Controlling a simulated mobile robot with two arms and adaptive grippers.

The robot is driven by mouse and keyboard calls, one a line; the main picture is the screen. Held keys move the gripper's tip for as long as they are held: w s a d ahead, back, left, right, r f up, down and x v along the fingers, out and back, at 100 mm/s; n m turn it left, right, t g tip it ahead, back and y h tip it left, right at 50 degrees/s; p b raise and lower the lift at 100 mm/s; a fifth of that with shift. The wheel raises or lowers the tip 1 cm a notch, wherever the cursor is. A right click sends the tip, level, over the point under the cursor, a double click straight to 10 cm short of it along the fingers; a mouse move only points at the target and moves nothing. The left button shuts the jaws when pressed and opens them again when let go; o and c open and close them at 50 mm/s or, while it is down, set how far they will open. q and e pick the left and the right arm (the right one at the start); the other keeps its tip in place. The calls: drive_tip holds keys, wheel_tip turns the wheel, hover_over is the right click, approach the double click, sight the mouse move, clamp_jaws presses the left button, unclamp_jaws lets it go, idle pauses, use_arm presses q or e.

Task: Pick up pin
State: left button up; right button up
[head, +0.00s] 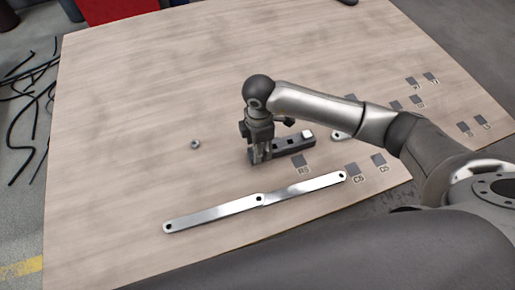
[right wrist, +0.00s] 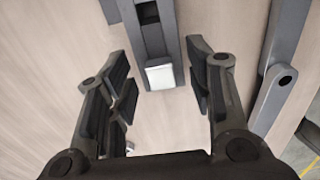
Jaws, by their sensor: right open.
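No thing stands out clearly as a pin. A dark block-like fixture (head: 290,146) lies on the table, with a small pale piece (head: 307,134) near its right end. My right gripper (head: 260,157) points down at the fixture's left end. In the right wrist view, my right gripper (right wrist: 165,88) is open, with a pale square piece (right wrist: 160,77) at the end of a dark slotted bar (right wrist: 153,40) between its fingers. The fingers stand apart from the piece on both sides. A small metal ring or nut (head: 195,144) lies left of the gripper. My left gripper is not in view.
Two long silver strips (head: 212,212) (head: 302,188) with holes lie in front, meeting end to end. Grey marked squares (head: 352,170) dot the table's right side. The table's left and back (head: 130,90) are clear.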

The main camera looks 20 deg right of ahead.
drive_tip(key=shift+c, duration=0.5)
drive_tip(key=c, duration=1)
clamp_jaws()
drive_tip(key=shift+r, duration=0.15)
drive_tip(key=shift+r, duration=0.2)
wheel_tip(320, 180, up, 3)
drive_tip(key=shift+s, duration=0.15)
drive_tip(key=s+a+r, duration=0.2)
drive_tip(key=s+r, duration=0.7)
drive_tip(key=s, duration=0.4)
drive_tip(key=shift+s+r, duration=0.25)
drive_tip(key=shift+s, duration=0.05)
